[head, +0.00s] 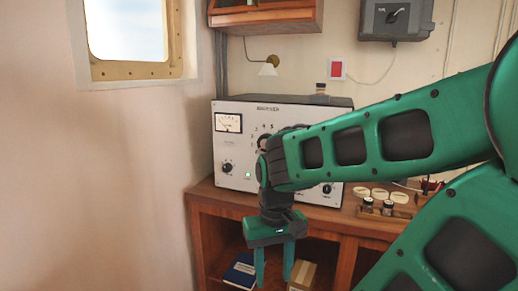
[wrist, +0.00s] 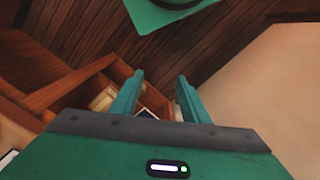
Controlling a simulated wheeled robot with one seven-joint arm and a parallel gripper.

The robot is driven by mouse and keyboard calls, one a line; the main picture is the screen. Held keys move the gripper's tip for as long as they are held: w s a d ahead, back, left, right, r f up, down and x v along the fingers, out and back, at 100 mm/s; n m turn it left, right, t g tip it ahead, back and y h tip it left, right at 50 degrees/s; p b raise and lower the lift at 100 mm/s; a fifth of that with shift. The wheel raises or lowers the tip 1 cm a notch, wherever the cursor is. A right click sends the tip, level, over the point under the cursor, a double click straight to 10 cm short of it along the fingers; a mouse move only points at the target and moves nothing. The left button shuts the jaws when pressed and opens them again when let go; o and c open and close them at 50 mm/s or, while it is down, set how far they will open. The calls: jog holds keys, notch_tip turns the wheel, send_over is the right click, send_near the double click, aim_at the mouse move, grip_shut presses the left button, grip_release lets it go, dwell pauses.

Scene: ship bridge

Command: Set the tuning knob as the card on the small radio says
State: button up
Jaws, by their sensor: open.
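A grey-white radio receiver (head: 240,150) stands on the wooden desk. Its front has a meter (head: 228,123) at upper left, a black knob (head: 227,167) at lower left and another knob (head: 327,189) at lower right. A numbered dial shows near its middle, but my arm hides most of it and the knob there. I see no readable card and cannot make out a separate small radio. My gripper (head: 273,266) hangs open and empty, fingers down, in front of the desk's open shelf and below the receiver. Its two fingers also show apart in the wrist view (wrist: 160,88).
The desk (head: 228,202) has open shelves holding a blue book (head: 240,271) and a cardboard box (head: 301,274). A rack of small jars (head: 377,208) and pale round pieces stand to the right of the receiver. A wall cabinet (head: 268,17) hangs above. The wall closes off the left.

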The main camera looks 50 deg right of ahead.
jog(key=o, duration=0.6)
jog(key=shift+s+d+n, duration=0.35)
jog(key=shift+d+n, duration=0.05)
jog(key=shift+d, duration=0.25)
jog(key=w+d+n+t+h, duration=0.1)
jog(key=w+d+n+h, duration=0.7)
jog(key=w+d+n, duration=0.55)
jog(key=w+r+n+t+h, duration=0.3)
jog(key=w+r+n+h, duration=0.15)
jog(key=r+n, duration=0.4)
jog(key=w+r+n+t+h, duration=0.35)
jog(key=w+r+n, duration=0.2)
jog(key=r, duration=0.55)
jog(key=shift+n+g+h, duration=0.25)
jog(key=shift+h, duration=0.05)
jog(key=shift+s+d+x, duration=0.1)
jog(key=shift+s+x, duration=0.1)
jog(key=shift+x, duration=1.65)
jog(key=shift+s+d+x, duration=0.1)
jog(key=shift+s+x, duration=0.1)
jog(key=shift+x, duration=1.65)
jog(key=shift+s+d+x, duration=0.1)
jog(key=shift+s+x, duration=0.1)
jog(key=shift+x, duration=1.6)
